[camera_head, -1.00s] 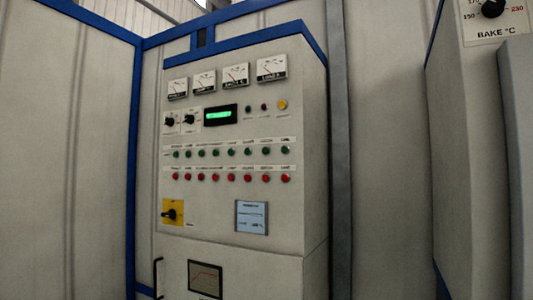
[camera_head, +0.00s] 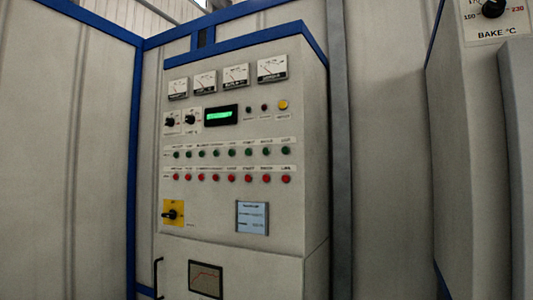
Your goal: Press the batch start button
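A pale control cabinet (camera_head: 285,205) with a blue top edge stands in the middle of the view. Its face carries a row of green buttons (camera_head: 216,153) above a row of red buttons (camera_head: 216,178). Beside the lit green display (camera_head: 221,115) are a small dark green button (camera_head: 249,110), a dark button (camera_head: 264,107) and a yellow button (camera_head: 283,105). The labels are too blurred to read, so I cannot tell which one is batch start. Neither gripper shows in the view.
Several dial gauges (camera_head: 271,69) top the panel, with two black knobs (camera_head: 190,119) below. A yellow rotary switch (camera_head: 173,213), a pale blue screen (camera_head: 252,217) and a chart window (camera_head: 206,279) sit lower. A "BAKE °C" knob (camera_head: 492,8) is at upper right.

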